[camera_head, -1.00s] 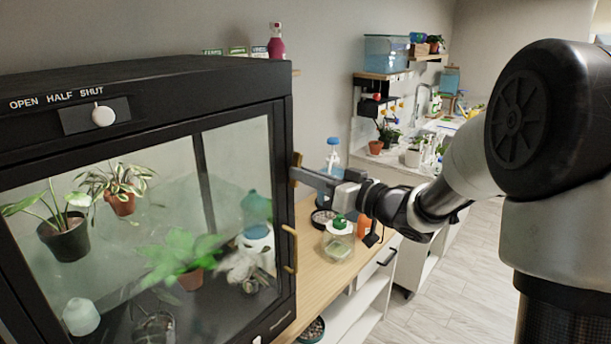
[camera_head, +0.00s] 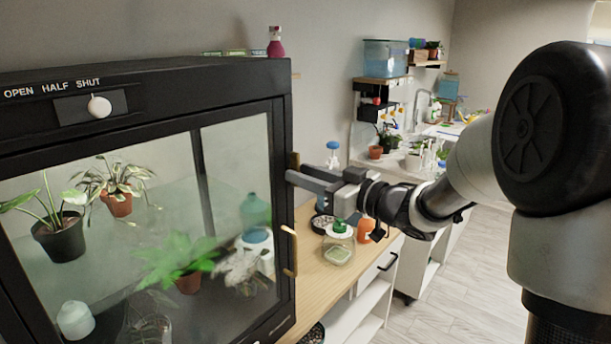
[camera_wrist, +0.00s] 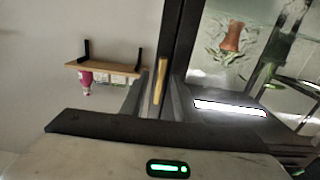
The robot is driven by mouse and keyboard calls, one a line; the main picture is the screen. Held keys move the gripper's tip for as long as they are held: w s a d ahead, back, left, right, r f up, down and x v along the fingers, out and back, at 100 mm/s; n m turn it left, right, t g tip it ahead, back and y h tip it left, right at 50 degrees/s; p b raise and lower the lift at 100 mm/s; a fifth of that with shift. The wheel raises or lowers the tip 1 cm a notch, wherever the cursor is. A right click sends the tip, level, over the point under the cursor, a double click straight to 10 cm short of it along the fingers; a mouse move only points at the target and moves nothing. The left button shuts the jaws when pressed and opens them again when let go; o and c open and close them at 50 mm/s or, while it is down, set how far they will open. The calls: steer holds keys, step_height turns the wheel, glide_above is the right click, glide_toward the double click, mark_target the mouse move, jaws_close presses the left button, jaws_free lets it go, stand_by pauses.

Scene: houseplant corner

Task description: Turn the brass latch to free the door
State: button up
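The brass latch (camera_head: 295,160) is on the right front edge of the black glass-fronted cabinet. In the wrist view the latch (camera_wrist: 160,81) looks like an upright brass bar between my two fingers. My gripper (camera_head: 296,176) is at the cabinet edge, its fingers reaching in from the right. In the wrist view my gripper (camera_wrist: 158,98) is open, one finger on each side of the latch. I cannot tell whether either finger touches it. The glass door (camera_head: 160,200) sits flush in its frame, with a brass handle (camera_head: 289,250) below the latch. My fingers hide part of the latch.
A knob (camera_head: 99,106) sits under the words OPEN HALF SHUT. Potted plants stand behind the glass.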

steer(key=v, duration=1.7)
steer(key=shift+s+d, duration=0.2)
